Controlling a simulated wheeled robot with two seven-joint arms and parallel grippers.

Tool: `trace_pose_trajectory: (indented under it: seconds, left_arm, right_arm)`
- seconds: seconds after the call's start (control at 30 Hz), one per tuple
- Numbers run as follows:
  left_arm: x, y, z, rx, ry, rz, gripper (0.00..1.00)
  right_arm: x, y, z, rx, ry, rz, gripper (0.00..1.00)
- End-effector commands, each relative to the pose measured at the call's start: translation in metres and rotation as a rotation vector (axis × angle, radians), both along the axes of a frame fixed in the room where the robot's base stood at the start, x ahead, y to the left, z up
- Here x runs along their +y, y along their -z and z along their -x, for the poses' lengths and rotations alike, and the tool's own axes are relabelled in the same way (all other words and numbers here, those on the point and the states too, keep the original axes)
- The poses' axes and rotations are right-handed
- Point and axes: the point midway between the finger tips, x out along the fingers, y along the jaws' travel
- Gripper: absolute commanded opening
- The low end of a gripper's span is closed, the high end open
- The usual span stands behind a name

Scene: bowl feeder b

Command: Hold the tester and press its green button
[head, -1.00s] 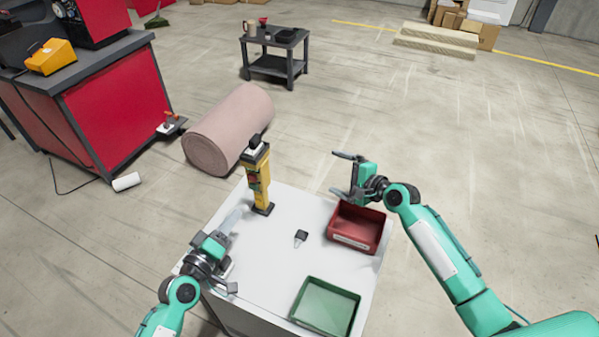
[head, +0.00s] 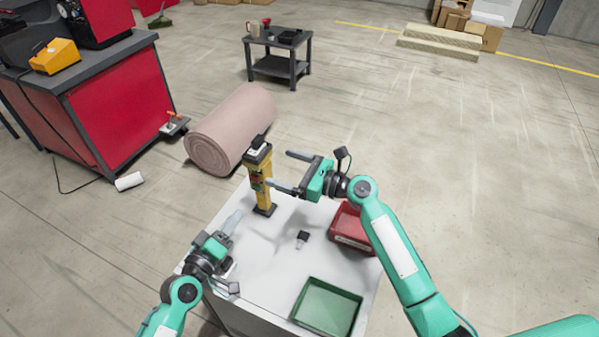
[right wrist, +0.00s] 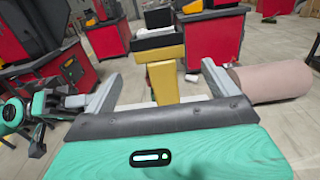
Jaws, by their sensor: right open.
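The tester (head: 264,192) is a tall yellow device with a black top and dark foot. It stands upright at the far left of the white table (head: 275,255). Red and green show on its side; the button itself is too small to make out. My right gripper (head: 279,169) is open and empty, its fingers pointing left towards the tester's upper part. In the right wrist view the tester (right wrist: 166,78) appears between the two fingers, with no clear contact. My left gripper (head: 232,232) is over the table's left edge, nearer than the tester; its jaw gap is unclear.
A red bin (head: 350,238), partly hidden by my right arm, stands at the table's right. A green bin (head: 328,308) is at the near right. A small dark-topped object (head: 303,238) lies mid-table. A pink roll (head: 230,130) lies on the floor behind.

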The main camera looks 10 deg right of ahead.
Motion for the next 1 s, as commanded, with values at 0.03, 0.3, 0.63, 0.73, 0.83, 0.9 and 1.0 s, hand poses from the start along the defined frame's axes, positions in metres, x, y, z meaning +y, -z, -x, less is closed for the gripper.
trace_pose_trajectory:
  seconds: [0.03, 0.3, 0.63, 0.73, 0.83, 0.9, 1.0]
  left_arm:
    - [0.000, 0.000, 0.000, 0.000, 0.000, 0.000, 0.36]
    - [0.000, 0.000, 0.000, 0.000, 0.000, 0.000, 0.36]
    - [0.000, 0.000, 0.000, 0.000, 0.000, 0.000, 0.36]
    - [0.000, 0.000, 0.000, 0.000, 0.000, 0.000, 0.36]
    - [0.000, 0.000, 0.000, 0.000, 0.000, 0.000, 0.36]
    - [0.000, 0.000, 0.000, 0.000, 0.000, 0.000, 0.36]
    - [0.000, 0.000, 0.000, 0.000, 0.000, 0.000, 0.36]
  right_arm:
    - [0.010, -0.002, -0.006, -0.001, -0.001, -0.003, 0.91]
    - [0.053, 0.000, -0.035, 0.000, 0.000, 0.000, 0.91]
    - [0.080, 0.000, -0.054, -0.001, 0.001, 0.002, 0.91]
    - [0.082, 0.000, -0.055, -0.001, 0.001, 0.002, 0.91]
    - [0.082, 0.000, -0.055, -0.001, 0.001, 0.002, 0.91]
    - [0.082, 0.000, -0.055, -0.001, 0.001, 0.002, 0.91]
    - [0.082, 0.000, -0.055, -0.001, 0.001, 0.002, 0.79]
